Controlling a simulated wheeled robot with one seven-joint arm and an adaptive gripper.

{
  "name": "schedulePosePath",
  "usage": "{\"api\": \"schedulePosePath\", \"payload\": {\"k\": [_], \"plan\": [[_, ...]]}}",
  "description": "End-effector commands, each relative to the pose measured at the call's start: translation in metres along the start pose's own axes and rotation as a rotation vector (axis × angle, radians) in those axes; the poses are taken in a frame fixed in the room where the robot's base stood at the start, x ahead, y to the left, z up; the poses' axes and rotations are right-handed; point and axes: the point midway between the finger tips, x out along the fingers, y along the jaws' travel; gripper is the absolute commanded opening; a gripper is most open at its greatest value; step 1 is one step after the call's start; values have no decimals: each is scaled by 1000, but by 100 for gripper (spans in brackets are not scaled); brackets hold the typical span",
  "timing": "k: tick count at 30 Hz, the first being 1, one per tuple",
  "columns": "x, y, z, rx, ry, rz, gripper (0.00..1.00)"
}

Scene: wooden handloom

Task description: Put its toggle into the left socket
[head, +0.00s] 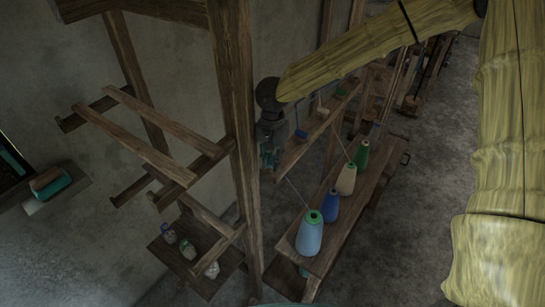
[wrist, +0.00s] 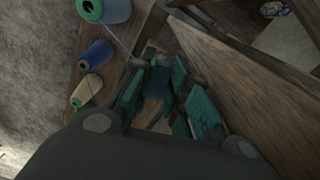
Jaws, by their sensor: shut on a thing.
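My gripper (head: 268,158) is at the left end of the upper wooden rail (head: 300,150), beside the tall post. In the wrist view its teal-padded fingers (wrist: 160,88) are closed around a small dim bluish piece, apparently the toggle, mostly hidden by the fingers. A pale thread runs from the light blue cone (head: 309,236) up towards the gripper; the cone also shows in the wrist view (wrist: 108,10). Blue (head: 300,134), cream (head: 322,110) and green (head: 341,91) toggles sit along the rail. The left socket is hidden behind my gripper, and contact with it cannot be told.
Blue (head: 331,206), cream (head: 346,178) and green (head: 362,154) cones stand behind the light blue one on a plank (head: 335,235). A thick wooden post (head: 239,130) rises close left of my gripper. Open floor (head: 425,200) lies to the right.

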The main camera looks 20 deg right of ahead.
Motion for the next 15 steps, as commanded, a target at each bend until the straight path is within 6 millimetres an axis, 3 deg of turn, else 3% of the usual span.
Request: {"api": "schedulePosePath", "payload": {"k": [8, 9, 12, 15], "plan": [[0, 0, 0, 0, 0, 0, 8], [0, 0, 0, 0, 0, 0, 23], [0, 0, 0, 0, 0, 0, 41], [0, 0, 0, 0, 0, 0, 42]]}}
